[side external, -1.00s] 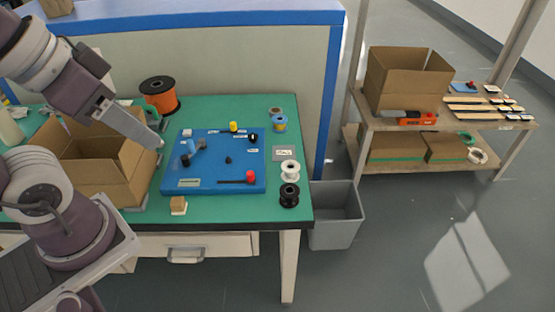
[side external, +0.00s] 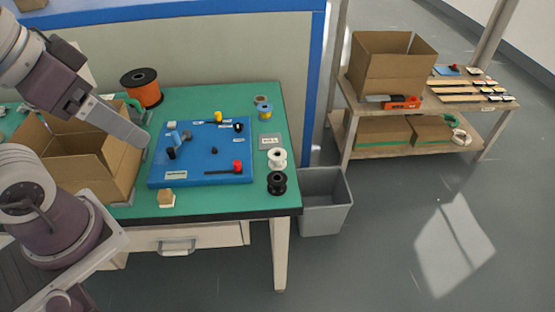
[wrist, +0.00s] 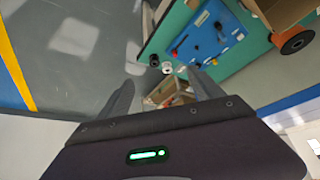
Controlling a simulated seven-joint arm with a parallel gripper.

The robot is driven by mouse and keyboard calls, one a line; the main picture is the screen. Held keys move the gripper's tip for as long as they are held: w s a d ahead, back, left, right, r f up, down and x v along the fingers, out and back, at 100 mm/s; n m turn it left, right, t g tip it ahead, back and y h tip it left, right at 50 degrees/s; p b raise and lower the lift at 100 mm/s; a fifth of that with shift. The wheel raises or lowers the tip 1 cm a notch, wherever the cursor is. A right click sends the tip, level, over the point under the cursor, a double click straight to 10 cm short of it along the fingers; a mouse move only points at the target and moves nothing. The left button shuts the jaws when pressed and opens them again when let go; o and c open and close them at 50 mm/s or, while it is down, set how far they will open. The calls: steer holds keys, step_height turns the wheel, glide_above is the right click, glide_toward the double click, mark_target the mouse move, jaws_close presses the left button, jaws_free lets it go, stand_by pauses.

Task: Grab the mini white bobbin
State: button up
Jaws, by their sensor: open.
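The mini white bobbin (side external: 277,158) stands upright on the green table near its right edge, just behind a black bobbin (side external: 277,183). It also shows in the wrist view (wrist: 167,68), small and far off, between the fingertips in the picture. My gripper (side external: 146,143) is above the table's left part, by the cardboard box and the left edge of the blue board, well left of the white bobbin. In the wrist view my gripper (wrist: 163,78) has its two fingers spread, with nothing between them.
The blue board (side external: 205,172) with pegs and a red-ended part lies between my gripper and the bobbins. An open cardboard box (side external: 115,165) is at left, an orange spool (side external: 145,88) at the back. Small blue-yellow spools (side external: 264,110) stand behind the white bobbin. A grey bin (side external: 325,205) stands beside the table.

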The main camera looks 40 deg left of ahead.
steer(key=w+d+f+n, duration=0.1)
steer(key=w+d+f, duration=0.2)
steer(key=w, duration=0.4)
steer(key=w+d+f+n+t+h, duration=0.1)
steer(key=w+d+f+n, duration=0.2)
steer(key=w, duration=0.4)
steer(key=w+d+f, duration=0.4)
steer(key=w, duration=0.4)
steer(key=t+y, duration=0.6)
glide_toward(275, 159)
steer(key=shift+s+d+r+n, duration=0.4)
steer(key=shift+s+d+r, duration=0.1)
steer(key=shift+s+d, duration=0.2)
steer(key=shift+a+f, duration=0.1)
steer(key=shift+a, duration=0.1)
steer(key=x, duration=1.1)
steer(key=shift+w+a, duration=0.25)
steer(key=shift+a, duration=0.05)
steer(key=shift+c, duration=0.5)
